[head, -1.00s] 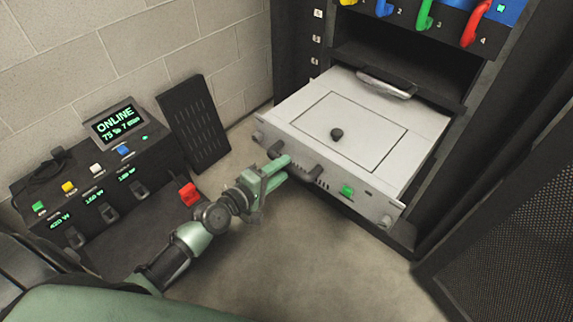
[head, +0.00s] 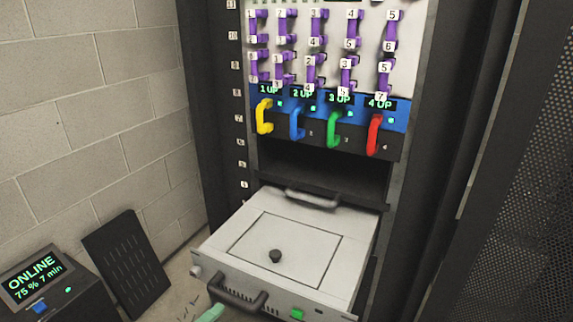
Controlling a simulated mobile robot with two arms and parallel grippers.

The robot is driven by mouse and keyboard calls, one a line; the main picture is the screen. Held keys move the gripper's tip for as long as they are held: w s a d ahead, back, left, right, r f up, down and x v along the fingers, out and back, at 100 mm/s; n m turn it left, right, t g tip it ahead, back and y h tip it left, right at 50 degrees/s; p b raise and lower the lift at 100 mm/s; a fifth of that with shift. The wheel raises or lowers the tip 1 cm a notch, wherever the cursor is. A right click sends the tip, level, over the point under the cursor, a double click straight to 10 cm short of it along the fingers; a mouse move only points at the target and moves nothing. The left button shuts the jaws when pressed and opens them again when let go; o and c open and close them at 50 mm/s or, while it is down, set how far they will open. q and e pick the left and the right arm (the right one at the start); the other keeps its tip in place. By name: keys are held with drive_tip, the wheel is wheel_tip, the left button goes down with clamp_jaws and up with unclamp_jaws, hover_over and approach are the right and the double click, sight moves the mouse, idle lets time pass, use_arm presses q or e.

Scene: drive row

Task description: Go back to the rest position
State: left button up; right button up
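A pale green tip of my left gripper (head: 211,313) shows at the bottom edge of the head view, just below the dark handle (head: 238,292) on the front of the pulled-out grey server unit (head: 335,262). The rest of this gripper and its arm is cut off, so I cannot tell whether it is open or shut, or whether it touches the handle. My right gripper is not in view.
The rack holds a row of yellow, blue, green and red handles (head: 372,135) under displays reading UP. Above are several purple connectors (head: 388,51). A black slotted panel (head: 127,262) leans on the wall beside the ONLINE display box (head: 36,277). A mesh door (head: 530,190) stands right.

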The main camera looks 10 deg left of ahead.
use_arm(q)
drive_tip(key=s+d+f+m+g+y, duration=0.1)
drive_tip(key=s+d+f+m+g, duration=0.55)
drive_tip(key=s+f+m, duration=0.45)
use_arm(e)
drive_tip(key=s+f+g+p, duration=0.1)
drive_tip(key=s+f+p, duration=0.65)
drive_tip(key=p, duration=0.45)
use_arm(q)
drive_tip(key=s+a+f+m+g+y+p, duration=0.1)
drive_tip(key=s+f, duration=0.4)
drive_tip(key=s, duration=0.5)
drive_tip(key=s+a+f+m+g+y+p, duration=0.2)
drive_tip(key=s+a+f+g+p, duration=0.1)
drive_tip(key=s, duration=0.7)
drive_tip(key=s+a+f+m+g+y+p, duration=0.1)
drive_tip(key=s+a+f+g+p, duration=0.1)
drive_tip(key=s+f, duration=0.6)
drive_tip(key=shift+s+a+m+g+p, duration=0.35)
drive_tip(key=shift+s+a+p, duration=0.25)
drive_tip(key=shift+s+a, duration=0.35)
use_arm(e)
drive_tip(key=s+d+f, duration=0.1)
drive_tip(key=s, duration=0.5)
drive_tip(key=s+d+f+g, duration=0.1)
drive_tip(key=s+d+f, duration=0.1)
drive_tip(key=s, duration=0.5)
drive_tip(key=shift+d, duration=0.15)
